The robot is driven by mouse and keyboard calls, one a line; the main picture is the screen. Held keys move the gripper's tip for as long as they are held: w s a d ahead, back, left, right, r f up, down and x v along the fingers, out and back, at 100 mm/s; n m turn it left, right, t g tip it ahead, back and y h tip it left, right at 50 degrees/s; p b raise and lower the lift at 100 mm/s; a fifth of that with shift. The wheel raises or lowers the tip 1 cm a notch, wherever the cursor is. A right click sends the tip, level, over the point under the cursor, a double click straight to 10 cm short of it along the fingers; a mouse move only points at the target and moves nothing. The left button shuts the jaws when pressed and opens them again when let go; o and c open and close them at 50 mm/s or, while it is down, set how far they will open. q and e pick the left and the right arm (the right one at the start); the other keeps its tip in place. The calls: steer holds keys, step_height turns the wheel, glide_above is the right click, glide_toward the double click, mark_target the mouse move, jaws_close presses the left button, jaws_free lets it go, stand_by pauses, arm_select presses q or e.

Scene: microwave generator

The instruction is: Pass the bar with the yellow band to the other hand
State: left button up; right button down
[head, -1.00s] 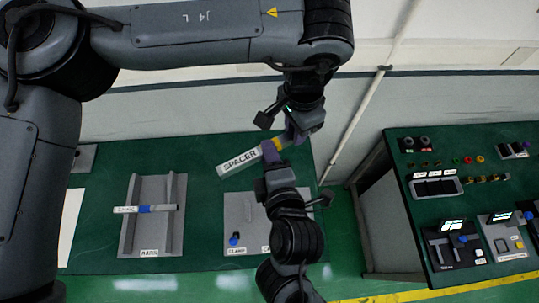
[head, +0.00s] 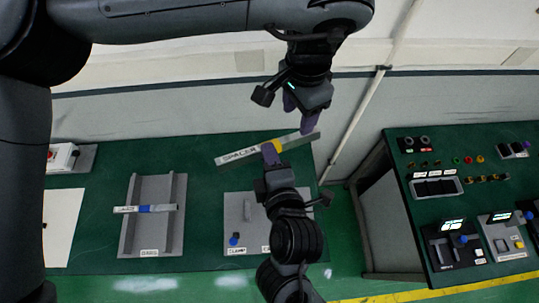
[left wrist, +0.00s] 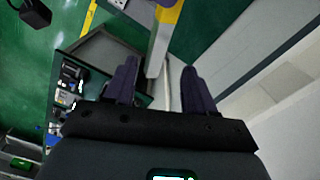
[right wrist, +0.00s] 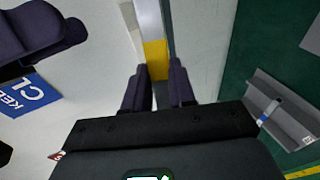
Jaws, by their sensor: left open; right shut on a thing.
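The bar with the yellow band (head: 297,140), marked SPACER, is held above the bench, its right end slightly higher in the head view. My right gripper (head: 271,150) is shut on it at the yellow band; the right wrist view shows the band (right wrist: 155,55) at the fingertips (right wrist: 158,75). My left gripper (head: 299,116) is open and empty above the bar's free right half. In the left wrist view the bar's plain end (left wrist: 157,62) shows between the open fingertips (left wrist: 159,66), with the yellow band farther off. Whether the fingers straddle the bar cannot be told.
A grey rack (head: 130,218) holds another bar with a blue band (head: 145,209). A grey clamp plate (head: 239,213) lies under my right arm. A white sheet (head: 62,222) is at the left. A control bench (head: 400,180) stands at the right, beyond a floor gap.

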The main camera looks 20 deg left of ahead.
arm_select(q)
step_height(320, 180, up, 6)
steer(key=w+d+r+m+t+h, duration=0.2)
steer(key=w+d+r+m+h, duration=0.35)
steer(key=d, duration=0.35)
steer(key=w+d+r+m+t+h, duration=0.2)
steer(key=w+d+r+m+h, duration=0.4)
steer(key=d, duration=0.3)
steer(key=w+a+f+n+t, duration=0.9)
steer(key=a+f+n+t, duration=0.2)
steer(key=a+f+n, duration=0.25)
steer(key=s+a+f+n+y, duration=0.3)
steer(key=a+f+n+y, duration=0.45)
steer(key=a+f, duration=0.8)
steer(key=s+a+f+g+y, duration=0.1)
steer(key=s+a+f+g, duration=0.1)
steer(key=s+f, duration=0.55)
steer(key=s+a+f+g+y, duration=0.25)
steer(key=s+f, duration=0.35)
steer(key=s, duration=0.3)
steer(key=s+a+f+m+g, duration=0.1)
steer(key=s+f+g, duration=0.1)
steer(key=s, duration=0.9)
steer(key=s+a+f+m+g, duration=0.1)
steer(key=s+g, duration=0.4)
steer(key=s, duration=0.6)
steer(key=shift+s+a+f, duration=0.35)
steer(key=shift+a+f, duration=0.15)
